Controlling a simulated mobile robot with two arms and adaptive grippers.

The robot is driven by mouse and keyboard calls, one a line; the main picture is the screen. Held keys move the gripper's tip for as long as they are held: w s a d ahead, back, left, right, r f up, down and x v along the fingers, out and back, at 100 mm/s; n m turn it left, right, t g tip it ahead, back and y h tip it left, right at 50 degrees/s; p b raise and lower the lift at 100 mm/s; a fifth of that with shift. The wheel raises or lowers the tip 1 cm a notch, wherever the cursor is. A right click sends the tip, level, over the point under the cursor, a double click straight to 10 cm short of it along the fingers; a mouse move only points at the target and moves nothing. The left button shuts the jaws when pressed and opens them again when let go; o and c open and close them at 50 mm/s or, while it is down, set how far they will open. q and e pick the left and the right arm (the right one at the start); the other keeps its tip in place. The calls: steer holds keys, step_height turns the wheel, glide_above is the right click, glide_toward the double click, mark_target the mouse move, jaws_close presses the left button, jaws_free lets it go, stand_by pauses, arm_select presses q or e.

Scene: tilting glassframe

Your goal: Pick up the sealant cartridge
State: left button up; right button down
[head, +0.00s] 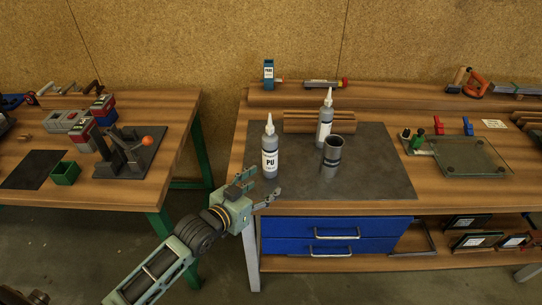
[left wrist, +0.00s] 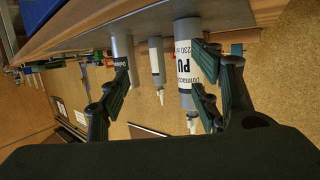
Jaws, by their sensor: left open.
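A grey sealant cartridge (head: 270,160) with a white nozzle and a "PU" label stands upright on the dark mat (head: 385,165). A second, similar cartridge (head: 325,127) stands behind it to the right. My left gripper (head: 262,187) is open and empty, just in front of the nearer cartridge. In the left wrist view, which is upside down, the labelled cartridge (left wrist: 187,62) shows beyond the open fingers, close to the right finger. The second cartridge (left wrist: 157,62) shows farther back between the fingers. I cannot tell whether any finger touches the nearer cartridge. My right gripper is not in view.
A grey metal cup (head: 331,158) stands on the mat to the right of the nearer cartridge. Grooved wooden blocks (head: 300,122) lie behind. A glass plate on a fixture (head: 470,157) is at the right. Blue drawers (head: 335,232) are below the bench top.

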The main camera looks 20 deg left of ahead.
mark_target(265, 144)
arm_select(q)
steer(key=w+a+r+t, duration=0.1)
steer(key=r, duration=0.1)
steer(key=w+a+r+t, duration=0.1)
steer(key=w, duration=0.1)
steer(key=w+a+r+t+h, duration=0.1)
steer(key=w+r, duration=0.1)
steer(key=shift+w+a+r, duration=0.25)
steer(key=shift+r, duration=0.1)
steer(key=shift+w+r, duration=0.15)
steer(key=shift+w, duration=0.15)
steer(key=p+x, duration=0.2)
steer(key=x, duration=0.4)
steer(key=shift+r, duration=0.15)
steer(key=shift+w+d, duration=0.25)
steer(key=shift+w, duration=0.25)
steer(key=shift+c, duration=0.4)
jaws_close()
